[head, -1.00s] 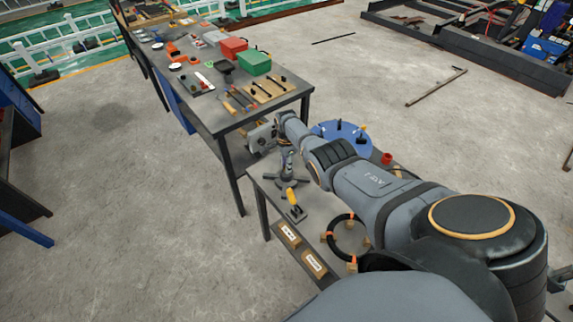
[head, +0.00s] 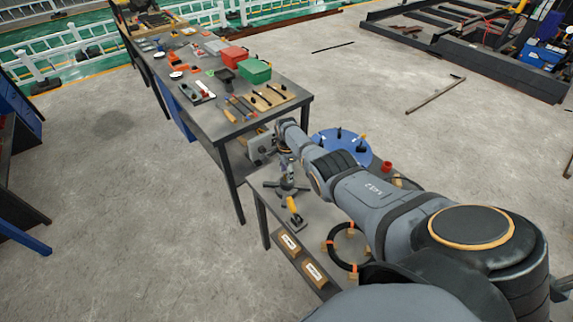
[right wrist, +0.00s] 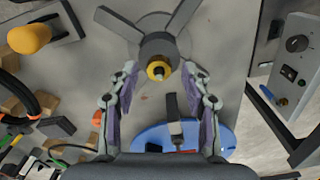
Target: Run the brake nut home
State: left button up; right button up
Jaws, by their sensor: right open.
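The yellow brake nut (right wrist: 157,71) sits at the end of a dark grey hub (right wrist: 159,46) with several flat arms, in the right wrist view. My right gripper (right wrist: 161,78) is open, with one finger on each side of the nut. There is a visible gap on both sides, and I see no contact. In the head view the spoked base (head: 285,187) stands on the small bench, and my right gripper (head: 286,167) is over it. The nut itself is too small and hidden to make out there. My left gripper is not in view.
A yellow-handled tool (head: 294,209) stands in front of the hub. A black ring with orange bands (head: 332,245) and a blue disc (head: 340,143) are nearby on the bench. A grey box with a knob (right wrist: 297,44) is close at the right in the wrist view.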

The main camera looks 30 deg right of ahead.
notch_tip(320, 180, up, 12)
jog(key=shift+f, duration=0.2)
jog(key=shift+f, duration=0.1)
dwell(0.5)
